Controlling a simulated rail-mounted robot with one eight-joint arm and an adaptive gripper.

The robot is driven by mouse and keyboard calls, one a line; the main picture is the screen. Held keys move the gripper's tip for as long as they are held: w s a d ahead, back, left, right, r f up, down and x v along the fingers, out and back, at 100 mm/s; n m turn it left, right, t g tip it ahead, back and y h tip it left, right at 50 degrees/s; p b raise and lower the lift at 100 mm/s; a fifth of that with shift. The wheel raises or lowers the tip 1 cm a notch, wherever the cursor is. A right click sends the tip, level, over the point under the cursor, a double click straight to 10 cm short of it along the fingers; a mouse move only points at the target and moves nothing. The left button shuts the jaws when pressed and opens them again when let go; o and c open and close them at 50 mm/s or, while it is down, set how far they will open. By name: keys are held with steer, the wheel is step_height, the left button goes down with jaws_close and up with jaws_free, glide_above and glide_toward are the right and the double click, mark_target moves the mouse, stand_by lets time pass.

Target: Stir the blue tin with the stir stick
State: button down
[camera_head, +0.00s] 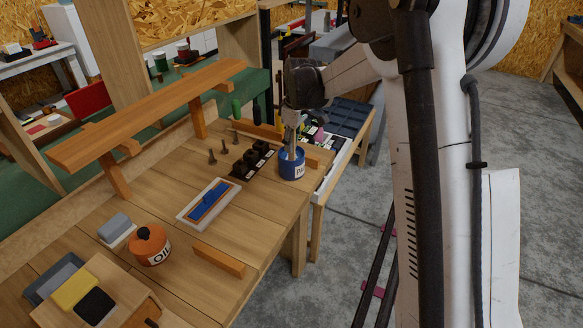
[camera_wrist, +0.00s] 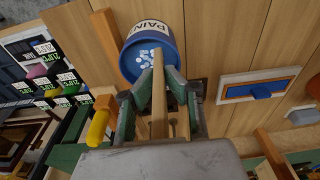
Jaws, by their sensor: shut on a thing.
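The blue tin (camera_head: 291,170), with a white paint label, stands upright on the bench near its right edge. In the wrist view, the tin (camera_wrist: 132,62) is at the top centre, with pale speckles showing inside its blue rim. My gripper (camera_head: 290,126) is above the tin, pointing down. In the wrist view, my gripper (camera_wrist: 160,88) is shut on the wooden stir stick (camera_wrist: 159,90). The stick's far end overlaps the tin's mouth; how deep it reaches is hard to tell.
Black holders (camera_head: 252,160) stand just left of the tin. A white tray with a blue item (camera_head: 208,202), an orange pot (camera_head: 151,245) and a wooden block (camera_head: 219,261) lie nearer. A raised wooden shelf (camera_head: 150,115) spans the left.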

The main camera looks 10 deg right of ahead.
steer(key=shift+d, duration=0.15)
steer(key=shift+w+d, duration=0.25)
steer(key=shift+d, duration=0.4)
steer(key=shift+w, duration=0.1)
steer(key=shift+w+d, duration=0.2)
steer(key=shift+w, duration=0.55)
steer(key=shift+w+a+b, duration=0.1)
steer(key=shift+a+b, duration=0.05)
steer(key=shift+b, duration=0.15)
steer(key=shift+w+a, duration=0.45)
steer(key=shift+a, duration=0.05)
